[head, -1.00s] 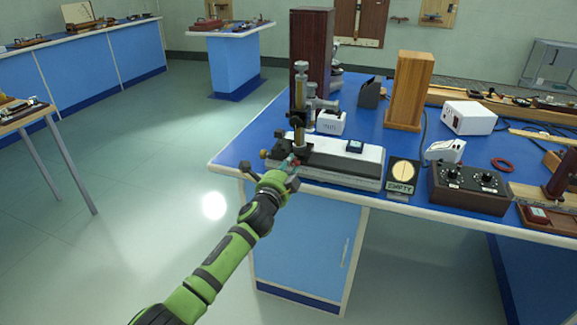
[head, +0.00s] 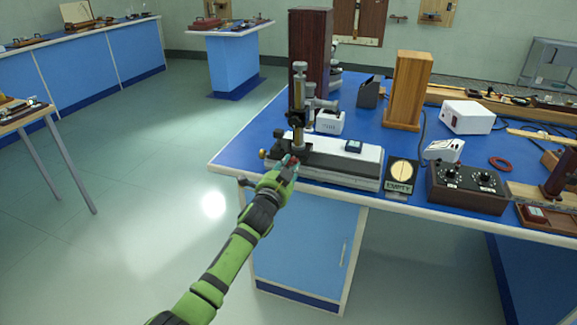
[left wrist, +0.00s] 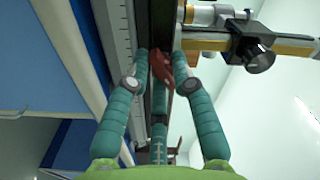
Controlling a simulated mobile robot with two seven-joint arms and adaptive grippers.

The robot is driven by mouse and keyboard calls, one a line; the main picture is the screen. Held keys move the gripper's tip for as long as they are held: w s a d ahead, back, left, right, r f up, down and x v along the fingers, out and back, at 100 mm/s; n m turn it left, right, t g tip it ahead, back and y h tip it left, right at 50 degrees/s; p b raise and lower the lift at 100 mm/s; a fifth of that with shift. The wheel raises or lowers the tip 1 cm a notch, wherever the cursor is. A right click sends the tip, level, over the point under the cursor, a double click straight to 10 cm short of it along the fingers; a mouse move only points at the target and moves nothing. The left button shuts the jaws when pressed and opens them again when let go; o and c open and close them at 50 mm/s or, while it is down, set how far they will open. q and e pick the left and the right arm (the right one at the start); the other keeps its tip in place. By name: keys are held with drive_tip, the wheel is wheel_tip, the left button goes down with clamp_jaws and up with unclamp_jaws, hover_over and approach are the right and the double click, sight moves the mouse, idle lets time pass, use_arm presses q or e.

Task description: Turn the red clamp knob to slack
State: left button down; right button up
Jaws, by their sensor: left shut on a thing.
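The red clamp knob (left wrist: 161,70) shows in the left wrist view between the fingertips of my left gripper (left wrist: 161,62). The fingers are shut on it, one on each side. In the head view my left gripper (head: 290,162) reaches the front left of the instrument on the blue bench, and its fingers hide most of the knob. A black knob (left wrist: 260,62) on the instrument shows in the left wrist view. My right gripper is not in view.
An EMPTY sign (head: 400,175) and a dark box with dials (head: 467,188) stand to the right. A dark wooden block (head: 311,50) and a light wooden block (head: 408,90) stand behind. Open floor (head: 150,210) lies to the left.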

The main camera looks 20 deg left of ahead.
use_arm(q)
drive_tip(key=n, duration=0.4)
drive_tip(key=shift+a+r+p, duration=0.25)
drive_tip(key=shift+r+p, duration=0.05)
drive_tip(key=shift+p, duration=0.05)
drive_tip(key=shift+d+n, duration=0.15)
drive_tip(key=shift+n, duration=0.75)
drive_tip(key=n+p, duration=0.1)
drive_tip(key=n, duration=0.3)
drive_tip(key=shift+d+f, duration=0.1)
drive_tip(key=shift+d, duration=0.05)
drive_tip(key=shift+d+f+n+p, duration=0.1)
drive_tip(key=shift+n+p, duration=0.25)
drive_tip(key=shift+n, duration=0.75)
drive_tip(key=shift+f, duration=0.1)
drive_tip(key=c, duration=1.1)
unclamp_jaws()
